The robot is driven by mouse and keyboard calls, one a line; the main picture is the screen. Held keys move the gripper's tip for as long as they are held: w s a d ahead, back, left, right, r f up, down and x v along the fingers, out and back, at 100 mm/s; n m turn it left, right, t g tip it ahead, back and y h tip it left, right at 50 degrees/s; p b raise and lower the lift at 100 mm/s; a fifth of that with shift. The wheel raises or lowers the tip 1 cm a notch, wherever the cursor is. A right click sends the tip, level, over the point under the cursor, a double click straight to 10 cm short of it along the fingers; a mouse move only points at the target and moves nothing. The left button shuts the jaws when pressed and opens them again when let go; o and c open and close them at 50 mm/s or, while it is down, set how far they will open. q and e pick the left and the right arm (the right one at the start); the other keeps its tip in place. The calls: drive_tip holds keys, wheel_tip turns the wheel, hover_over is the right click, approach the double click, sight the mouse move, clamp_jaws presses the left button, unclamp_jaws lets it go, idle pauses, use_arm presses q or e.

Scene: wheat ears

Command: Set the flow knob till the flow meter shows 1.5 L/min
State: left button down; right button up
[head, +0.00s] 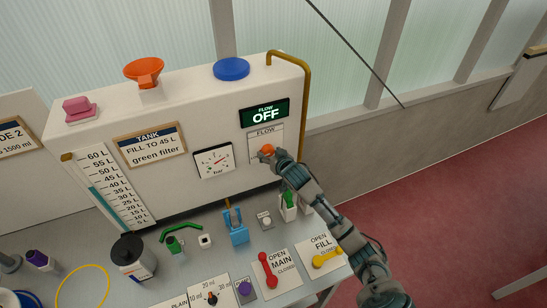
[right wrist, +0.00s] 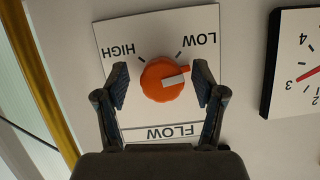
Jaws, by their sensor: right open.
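The orange flow knob (head: 267,149) sits on the white panel's FLOW plate. In the right wrist view the knob (right wrist: 158,82) shows upside down, its pale pointer aimed to picture right, past the tick by LOW. The flow meter (head: 265,114) above it reads OFF. My right gripper (head: 266,157) is at the knob. In the right wrist view my right gripper (right wrist: 163,80) is open, with one finger on each side of the knob. The right finger is close to the pointer tip; I cannot tell whether it touches. My left gripper is not in view.
A bar gauge (head: 213,161) is beside the FLOW plate. A yellow pipe (head: 306,95) runs down the panel's right edge. Below, the bench holds a blue valve (head: 236,227), a red lever (head: 267,270), a yellow lever (head: 327,258) and a dark bottle (head: 132,258).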

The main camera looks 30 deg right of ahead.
drive_tip(key=v, duration=1.1)
drive_tip(key=shift+s, duration=0.2)
drive_tip(key=shift+f, duration=0.1)
